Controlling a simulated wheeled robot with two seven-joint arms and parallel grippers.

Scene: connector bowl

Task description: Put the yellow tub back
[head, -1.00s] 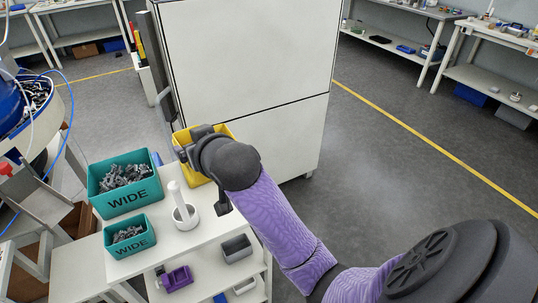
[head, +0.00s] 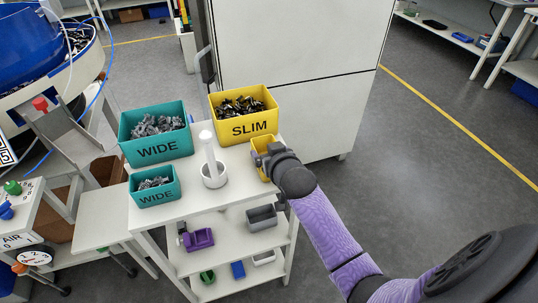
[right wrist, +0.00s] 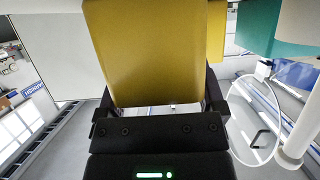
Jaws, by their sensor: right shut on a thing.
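The small yellow tub (head: 259,144) is at the right edge of the white cart's top, in front of the larger yellow SLIM bin. My right gripper (head: 264,160) is shut on it and partly covers it in the head view. I cannot tell whether its base touches the cart top. In the right wrist view the yellow tub (right wrist: 155,50) fills the space between the fingers of my right gripper (right wrist: 160,104). My left gripper is not in view.
The SLIM bin (head: 237,128) holds dark parts. Two teal WIDE bins (head: 155,150) (head: 154,186) hold grey parts. Lower shelves (head: 225,262) hold small bins. A white cabinet (head: 300,60) stands behind.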

